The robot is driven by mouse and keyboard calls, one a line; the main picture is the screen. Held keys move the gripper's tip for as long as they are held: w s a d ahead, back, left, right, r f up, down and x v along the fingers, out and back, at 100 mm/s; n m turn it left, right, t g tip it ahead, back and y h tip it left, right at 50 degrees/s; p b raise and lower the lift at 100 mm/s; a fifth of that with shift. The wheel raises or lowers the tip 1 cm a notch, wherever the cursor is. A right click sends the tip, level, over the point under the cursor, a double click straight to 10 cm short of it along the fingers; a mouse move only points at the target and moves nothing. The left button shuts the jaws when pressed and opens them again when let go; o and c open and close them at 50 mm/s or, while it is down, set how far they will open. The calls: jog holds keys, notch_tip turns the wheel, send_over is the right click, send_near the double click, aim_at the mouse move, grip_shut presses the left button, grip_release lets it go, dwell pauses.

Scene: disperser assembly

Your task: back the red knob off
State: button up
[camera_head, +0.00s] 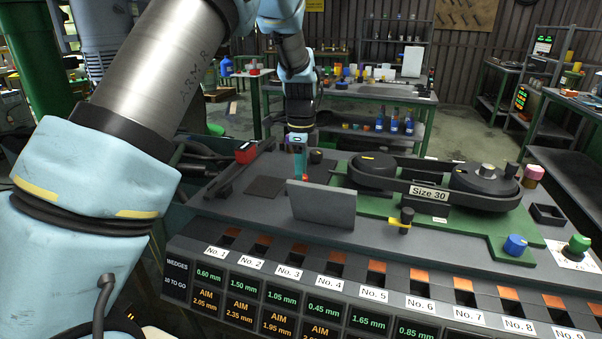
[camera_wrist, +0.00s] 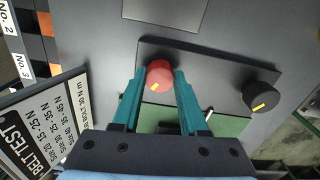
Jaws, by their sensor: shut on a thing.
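The red knob (camera_wrist: 159,73) stands on a dark plate (camera_wrist: 215,66) in the wrist view, with a short yellow mark on its top. My gripper (camera_wrist: 160,84) has one teal finger on each side of it and is shut on it. In the head view my gripper (camera_head: 301,171) points down behind an upright grey panel (camera_head: 322,207). Only a little red shows at its fingertips there. A black knob (camera_wrist: 262,97) with a yellow mark stands on the same plate, to the right in the wrist view.
The belt test sign (camera_wrist: 48,128) stands close to my gripper. The Size 30 belt unit (camera_head: 430,192) is to the right on a green plate. A yellow-marked black post (camera_head: 405,218) and a blue knob (camera_head: 515,244) stand nearer. Numbered slots run along the front edge.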

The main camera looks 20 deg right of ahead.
grip_shut()
jog(key=shift+n, duration=0.3)
jog(key=n, duration=1.5)
jog(key=shift+r+p, duration=0.1)
jog(key=shift+p, duration=0.2)
jog(key=n, duration=0.6)
jog(key=shift+p, duration=0.35)
